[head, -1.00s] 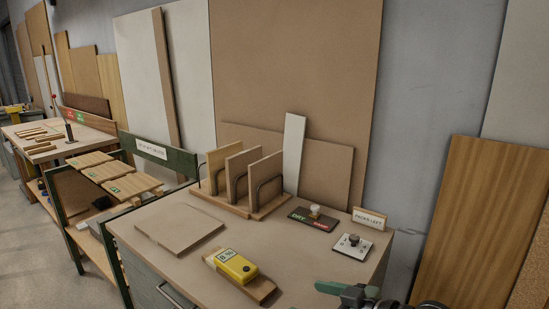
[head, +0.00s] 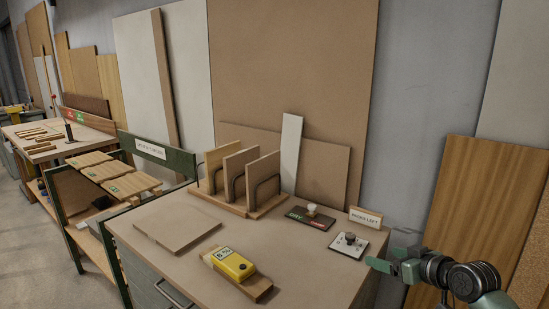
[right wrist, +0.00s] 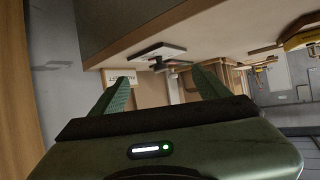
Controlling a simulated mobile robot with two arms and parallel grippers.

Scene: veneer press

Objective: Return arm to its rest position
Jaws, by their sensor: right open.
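My right gripper (head: 386,259) is in the air just off the right end of the workbench, beside the white plate with a dark knob (head: 348,244). Its green fingers are apart with nothing between them, as the right wrist view (right wrist: 163,84) also shows. My right arm reaches in from the lower right of the head view. My left gripper does not show in either view.
The bench top (head: 190,262) holds a yellow meter (head: 234,265) on a wood strip, a flat panel (head: 177,233), a rack of upright boards (head: 243,176), a dark switch plate (head: 309,220) and a small sign (head: 366,217). Tall boards (head: 457,220) lean against the wall.

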